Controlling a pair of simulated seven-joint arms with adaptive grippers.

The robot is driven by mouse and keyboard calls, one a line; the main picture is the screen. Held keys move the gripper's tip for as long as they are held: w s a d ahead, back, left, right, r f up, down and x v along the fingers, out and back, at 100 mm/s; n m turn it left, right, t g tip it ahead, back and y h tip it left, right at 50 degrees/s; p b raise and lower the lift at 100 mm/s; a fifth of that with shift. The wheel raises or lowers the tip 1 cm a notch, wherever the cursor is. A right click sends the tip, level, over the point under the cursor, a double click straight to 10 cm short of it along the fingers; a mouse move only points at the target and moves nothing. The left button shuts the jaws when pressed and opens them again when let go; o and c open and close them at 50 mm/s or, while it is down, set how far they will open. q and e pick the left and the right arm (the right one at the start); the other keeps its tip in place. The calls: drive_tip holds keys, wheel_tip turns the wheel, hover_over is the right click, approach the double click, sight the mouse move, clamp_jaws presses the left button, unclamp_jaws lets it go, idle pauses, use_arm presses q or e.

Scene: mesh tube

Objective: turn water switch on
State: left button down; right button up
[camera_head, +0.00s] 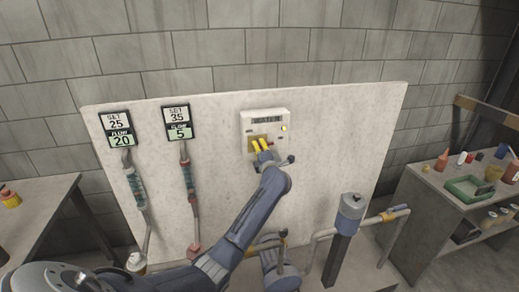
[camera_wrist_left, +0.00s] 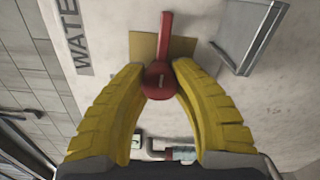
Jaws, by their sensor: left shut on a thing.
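A white switch box (camera_head: 264,116) with a dark label is mounted on the pale panel. My left gripper (camera_head: 259,143) reaches up to the tan plate on its lower front and hides the switch in the head view. In the left wrist view, the red switch lever (camera_wrist_left: 165,45) has a round knob and lies on a tan plate (camera_wrist_left: 143,46). The yellow fingers of my left gripper (camera_wrist_left: 159,82) are shut on the round end of the lever, one on each side. A "WATE..." label (camera_wrist_left: 68,30) is partly cut off beside it. My right gripper is not in view.
Two display panels reading 25/20 (camera_head: 116,128) and 35/5 (camera_head: 177,122) hang left of the box, with tubes below. A grey-blue cylinder (camera_head: 350,207) on a dark post and pipes stand lower right. Side tables (camera_head: 30,215) flank the panel; the right one holds a green tray (camera_head: 468,189).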

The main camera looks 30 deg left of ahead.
use_arm(q)
drive_tip(key=shift+a+f, duration=0.1)
idle(0.3)
drive_tip(key=c, duration=0.9)
unclamp_jaws()
drive_tip(key=shift+c, duration=0.2)
drive_tip(key=shift+s, duration=0.1)
drive_tip(key=v, duration=1.2)
